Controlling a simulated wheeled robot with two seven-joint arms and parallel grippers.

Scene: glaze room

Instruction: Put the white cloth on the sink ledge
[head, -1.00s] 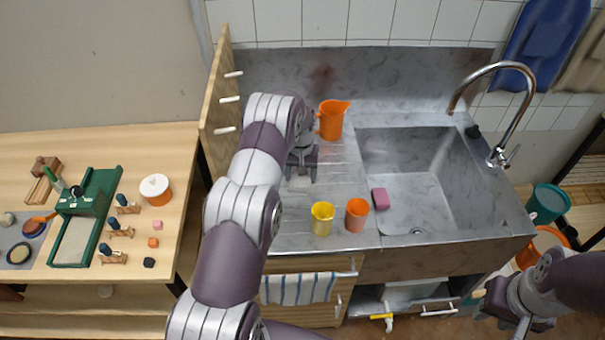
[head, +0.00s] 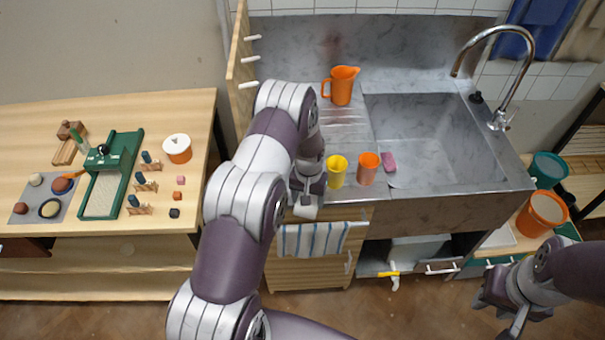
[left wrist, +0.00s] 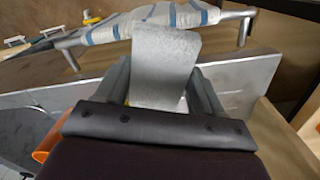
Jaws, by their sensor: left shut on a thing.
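The white cloth (head: 305,209) is held in my left gripper (head: 308,196), in front of the counter's front edge and just above the hanging striped towel. In the left wrist view the cloth (left wrist: 165,65) is a flat pale piece sticking out between the two fingers (left wrist: 160,90). The grey marbled sink unit (head: 430,190) has a counter at left and a basin at right. Its front edge is the nearest part to the cloth. My right gripper (head: 503,305) is open and empty at the lower right, below the sink, over the floor.
A blue-and-white striped towel (head: 312,240) hangs on a rail at the cabinet front. A yellow cup (head: 337,171), an orange cup (head: 367,169) and a pink sponge (head: 389,162) stand near the front edge. An orange jug (head: 341,85) stands at the back. A tap (head: 505,75) arches over the basin.

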